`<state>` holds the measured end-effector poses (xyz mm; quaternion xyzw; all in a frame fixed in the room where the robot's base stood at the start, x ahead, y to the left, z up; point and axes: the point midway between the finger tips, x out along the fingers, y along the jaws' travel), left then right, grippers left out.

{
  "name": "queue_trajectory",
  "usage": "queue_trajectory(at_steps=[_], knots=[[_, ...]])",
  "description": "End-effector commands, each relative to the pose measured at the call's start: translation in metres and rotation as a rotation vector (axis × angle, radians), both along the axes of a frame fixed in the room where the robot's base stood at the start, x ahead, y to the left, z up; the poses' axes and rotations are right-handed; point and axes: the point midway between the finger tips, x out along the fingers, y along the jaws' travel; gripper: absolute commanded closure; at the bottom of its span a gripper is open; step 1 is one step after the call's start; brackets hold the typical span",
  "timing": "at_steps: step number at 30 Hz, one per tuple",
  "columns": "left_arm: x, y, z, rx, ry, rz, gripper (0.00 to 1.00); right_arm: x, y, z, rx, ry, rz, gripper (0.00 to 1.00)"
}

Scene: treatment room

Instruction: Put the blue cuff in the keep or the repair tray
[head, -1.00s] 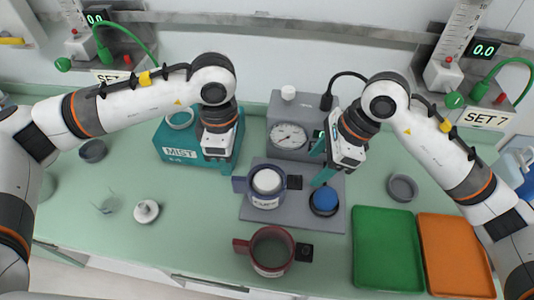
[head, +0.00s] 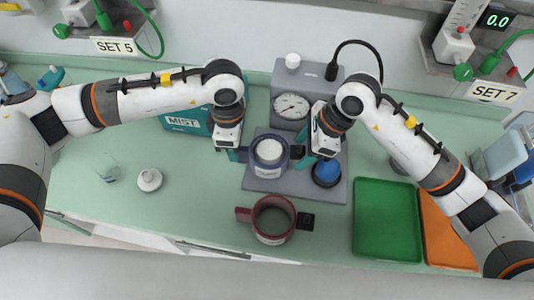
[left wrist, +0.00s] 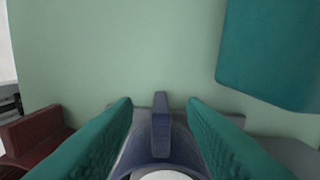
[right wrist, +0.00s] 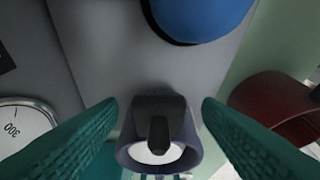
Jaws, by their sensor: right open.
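The blue cuff (head: 284,158) is a ring with a white centre and a tab on each side. It sits on the grey plate (head: 329,196) in front of a dial gauge. My left gripper (head: 239,155) is at its left tab. In the left wrist view the open fingers (left wrist: 160,106) stand either side of the blue tab (left wrist: 160,130), with gaps. My right gripper (head: 304,161) is at the right tab. In the right wrist view its open fingers (right wrist: 160,104) stand either side of the dark tab (right wrist: 158,132), apart from it. The green tray (head: 387,248) and orange tray (head: 452,250) look empty.
A dark red cuff (head: 252,231) lies just in front of the plate. A blue round knob (head: 327,172) is on the plate, close to my right gripper. The gauge unit (head: 291,82) stands behind, and a teal MIST box (head: 184,121) is behind my left arm. The front left counter is mostly clear.

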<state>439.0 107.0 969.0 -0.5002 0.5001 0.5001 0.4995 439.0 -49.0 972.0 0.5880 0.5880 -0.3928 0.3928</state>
Motion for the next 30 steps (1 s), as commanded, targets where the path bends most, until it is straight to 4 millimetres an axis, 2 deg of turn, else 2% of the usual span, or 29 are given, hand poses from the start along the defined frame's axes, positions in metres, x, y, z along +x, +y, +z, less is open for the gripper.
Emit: queue_trajectory(at_steps=[3,9,20,27,30], knots=[[-0.001,0.000,-0.019,0.001,0.002,0.001,0.62,-0.001,0.008,-0.018,0.001,0.003,0.000,0.41],[0.000,0.000,-0.036,0.001,0.000,0.000,0.62,0.000,0.014,-0.033,0.000,0.000,0.000,0.41],[0.000,0.000,-0.039,0.001,-0.001,-0.001,0.62,0.000,0.015,-0.036,0.000,-0.001,0.000,0.41],[0.000,0.000,-0.039,0.000,-0.001,-0.001,1.00,0.000,0.015,-0.036,0.000,-0.001,0.000,0.80],[0.000,0.000,-0.039,0.000,-0.001,-0.001,1.00,0.000,0.015,-0.036,0.000,-0.001,0.000,0.93]])
